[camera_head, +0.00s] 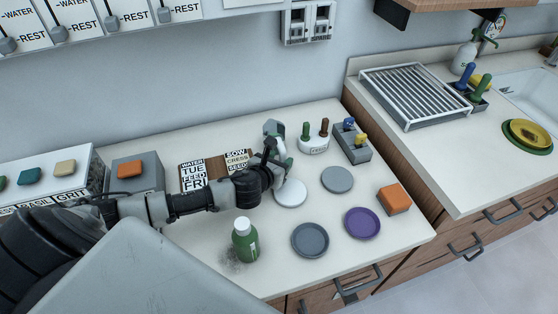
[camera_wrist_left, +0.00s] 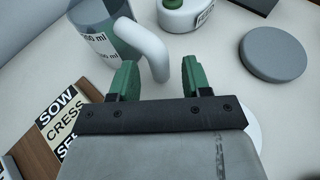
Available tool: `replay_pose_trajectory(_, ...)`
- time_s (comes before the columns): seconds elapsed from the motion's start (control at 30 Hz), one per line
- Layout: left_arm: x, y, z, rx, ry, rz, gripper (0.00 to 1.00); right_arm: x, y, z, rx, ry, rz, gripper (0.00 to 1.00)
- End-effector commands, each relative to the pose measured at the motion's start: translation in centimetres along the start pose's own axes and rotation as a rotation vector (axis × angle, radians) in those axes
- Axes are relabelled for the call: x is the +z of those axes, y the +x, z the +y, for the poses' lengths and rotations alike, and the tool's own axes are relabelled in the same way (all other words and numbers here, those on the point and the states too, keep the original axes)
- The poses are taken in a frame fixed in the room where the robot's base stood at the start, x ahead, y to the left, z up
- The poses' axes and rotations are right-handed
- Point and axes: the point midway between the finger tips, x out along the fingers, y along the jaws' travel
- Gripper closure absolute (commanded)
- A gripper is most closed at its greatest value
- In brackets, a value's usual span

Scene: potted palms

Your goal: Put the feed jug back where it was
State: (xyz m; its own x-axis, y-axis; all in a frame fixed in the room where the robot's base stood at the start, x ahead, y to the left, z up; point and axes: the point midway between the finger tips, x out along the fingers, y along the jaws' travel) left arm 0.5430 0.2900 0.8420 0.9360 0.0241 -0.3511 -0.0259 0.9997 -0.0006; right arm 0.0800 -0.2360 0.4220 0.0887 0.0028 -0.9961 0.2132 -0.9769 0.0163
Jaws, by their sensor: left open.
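The jug (camera_wrist_left: 105,38) is grey with a white measuring label ending in "00 ml" and a white curved handle (camera_wrist_left: 148,48). It stands at the back of the counter in the head view (camera_head: 272,128), partly hidden by my left gripper. My left gripper (camera_wrist_left: 158,78) is open, its green-padded fingers on either side of the handle's lower end. I cannot tell whether either finger touches it. In the head view my left gripper (camera_head: 275,152) reaches from the left to the jug. My right gripper is not in view.
A white holder (camera_head: 314,146) and a grey holder (camera_head: 353,143) stand right of the jug. A white disc (camera_head: 291,193), grey discs, a purple saucer (camera_head: 362,223), an orange-topped block (camera_head: 394,198) and a green bottle (camera_head: 244,242) are nearer. A sign board (camera_head: 191,172) lies left.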

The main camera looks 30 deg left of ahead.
Motion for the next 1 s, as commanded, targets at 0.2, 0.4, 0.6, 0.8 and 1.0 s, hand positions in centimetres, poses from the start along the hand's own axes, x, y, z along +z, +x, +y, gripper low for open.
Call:
replay_pose_trajectory(0.2, -0.2, -3.3, 0.0, -0.001, 0.003, 0.003, 0.52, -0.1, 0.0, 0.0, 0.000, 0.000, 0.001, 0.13)
replay_pose_trajectory(0.4, -0.1, -6.1, 0.0, -0.001, 0.001, 0.002, 0.52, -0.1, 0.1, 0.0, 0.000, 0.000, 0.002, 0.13)
replay_pose_trajectory(0.6, -0.1, -7.2, 0.0, 0.000, 0.001, 0.001, 0.52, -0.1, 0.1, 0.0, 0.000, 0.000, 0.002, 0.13)
replay_pose_trajectory(0.8, -0.1, -7.2, 0.0, 0.000, 0.001, 0.001, 0.52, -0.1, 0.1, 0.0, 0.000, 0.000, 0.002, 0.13)
replay_pose_trajectory(1.0, -0.1, -7.2, 0.0, 0.000, 0.000, 0.001, 0.52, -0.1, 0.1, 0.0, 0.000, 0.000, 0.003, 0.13)
